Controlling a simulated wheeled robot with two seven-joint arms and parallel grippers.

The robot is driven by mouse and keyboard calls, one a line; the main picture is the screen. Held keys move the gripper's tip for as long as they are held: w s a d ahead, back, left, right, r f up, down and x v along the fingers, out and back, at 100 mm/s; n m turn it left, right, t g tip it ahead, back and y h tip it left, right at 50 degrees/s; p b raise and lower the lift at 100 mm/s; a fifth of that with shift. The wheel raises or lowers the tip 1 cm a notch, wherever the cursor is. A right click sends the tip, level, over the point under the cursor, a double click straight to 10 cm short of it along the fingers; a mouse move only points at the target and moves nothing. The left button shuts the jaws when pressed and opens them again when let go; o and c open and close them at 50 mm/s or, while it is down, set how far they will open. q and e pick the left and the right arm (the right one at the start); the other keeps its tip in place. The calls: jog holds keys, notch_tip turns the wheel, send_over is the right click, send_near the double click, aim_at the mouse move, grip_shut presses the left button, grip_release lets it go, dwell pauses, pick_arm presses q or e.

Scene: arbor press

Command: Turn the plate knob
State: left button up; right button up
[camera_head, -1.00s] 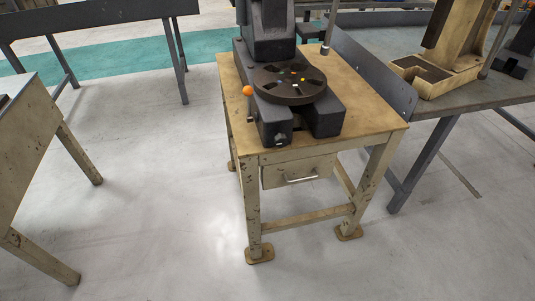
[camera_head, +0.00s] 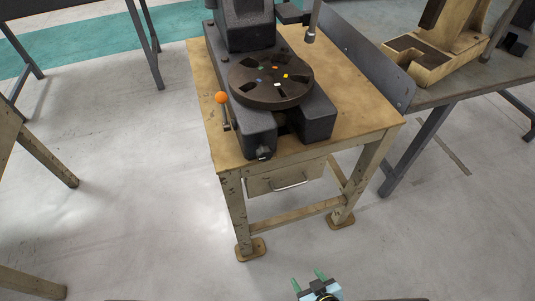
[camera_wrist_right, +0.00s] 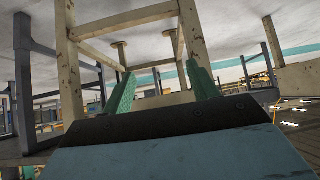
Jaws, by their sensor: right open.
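The arbor press (camera_head: 248,30) stands on a worn wooden-topped table (camera_head: 350,115). Its round dark plate (camera_head: 258,95) has slots around the rim and small coloured marks on top. An orange ball knob (camera_head: 222,98) sits at the plate's left side, above a short rod. My right gripper (camera_head: 309,280) is at the bottom of the head view, low in front of the table and well apart from the press. Its two green fingers are spread with nothing between them. They also show in the right wrist view (camera_wrist_right: 162,90), with table legs beyond. My left gripper is not in view.
The table has a drawer with a metal handle (camera_head: 290,184) in front. A grey bench with a cream press base (camera_head: 435,62) stands at the right. Another table (camera_head: 8,130) is at the left edge. The floor in front is clear.

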jog(key=w+a+r+t+y, duration=0.1)
jog(key=w+a+r+t, duration=0.2)
jog(key=r, duration=0.4)
jog(key=w+a+r+t+y, duration=0.1)
jog(key=w+a+r, duration=0.1)
jog(key=w+r, duration=0.35)
jog(key=t+p, duration=0.1)
jog(key=t, duration=0.2)
send_near(266, 157)
jog(key=s+d+f, duration=0.2)
jog(key=s+f, duration=0.3)
notch_tip(266, 157, up, 4)
jog(key=w+t, duration=0.1)
jog(key=x, duration=0.8)
jog(key=a+x, duration=0.1)
jog(key=x, duration=0.4)
jog(key=shift+s+b, duration=0.15)
jog(key=shift+b, duration=0.15)
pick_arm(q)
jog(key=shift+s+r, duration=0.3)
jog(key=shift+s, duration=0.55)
pick_arm(e)
jog(key=shift+d, duration=0.1)
jog(key=c, duration=1)
